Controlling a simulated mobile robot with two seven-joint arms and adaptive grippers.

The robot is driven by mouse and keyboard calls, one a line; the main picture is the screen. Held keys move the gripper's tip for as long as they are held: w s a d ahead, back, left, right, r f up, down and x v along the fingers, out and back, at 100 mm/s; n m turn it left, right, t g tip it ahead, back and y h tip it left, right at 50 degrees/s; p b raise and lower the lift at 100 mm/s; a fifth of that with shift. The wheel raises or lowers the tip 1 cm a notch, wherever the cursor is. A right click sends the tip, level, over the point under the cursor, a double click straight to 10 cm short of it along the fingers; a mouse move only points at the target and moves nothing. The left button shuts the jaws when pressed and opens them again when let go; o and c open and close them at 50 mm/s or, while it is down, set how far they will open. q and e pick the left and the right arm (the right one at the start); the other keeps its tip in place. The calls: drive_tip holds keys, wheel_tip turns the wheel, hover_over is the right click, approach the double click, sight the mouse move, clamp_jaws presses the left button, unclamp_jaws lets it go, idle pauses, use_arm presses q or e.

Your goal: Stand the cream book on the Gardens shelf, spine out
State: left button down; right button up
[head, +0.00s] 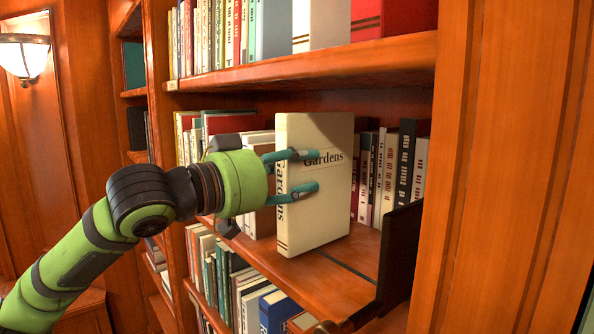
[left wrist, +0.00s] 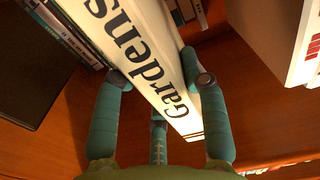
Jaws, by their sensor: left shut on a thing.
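The cream book (head: 325,205), with "Gardens" on its cover and spine, is upright at the front of the middle shelf (head: 300,268). Its spine faces left toward my arm and its cover faces the head camera. My left gripper (head: 297,172) is shut on the book, with teal fingers on both sides of the spine. In the left wrist view the book's spine (left wrist: 150,65) lies between the fingers (left wrist: 155,95). Whether the book's bottom touches the shelf board I cannot tell. My right gripper is not in view.
A row of books (head: 392,170) stands behind the cream book to the right, and more books (head: 258,140) stand to the left. A dark bookend or panel (head: 398,255) stands at the shelf's right. The upper shelf board (head: 300,72) runs overhead. Bare board lies right of the book.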

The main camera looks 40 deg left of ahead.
use_arm(q)
drive_tip(key=shift+f+b, duration=0.35)
drive_tip(key=shift+b, duration=0.05)
drive_tip(key=c, duration=0.6)
unclamp_jaws()
drive_tip(key=shift+f, duration=0.15)
drive_tip(key=v, duration=1.2)
drive_tip(key=shift+s, duration=0.15)
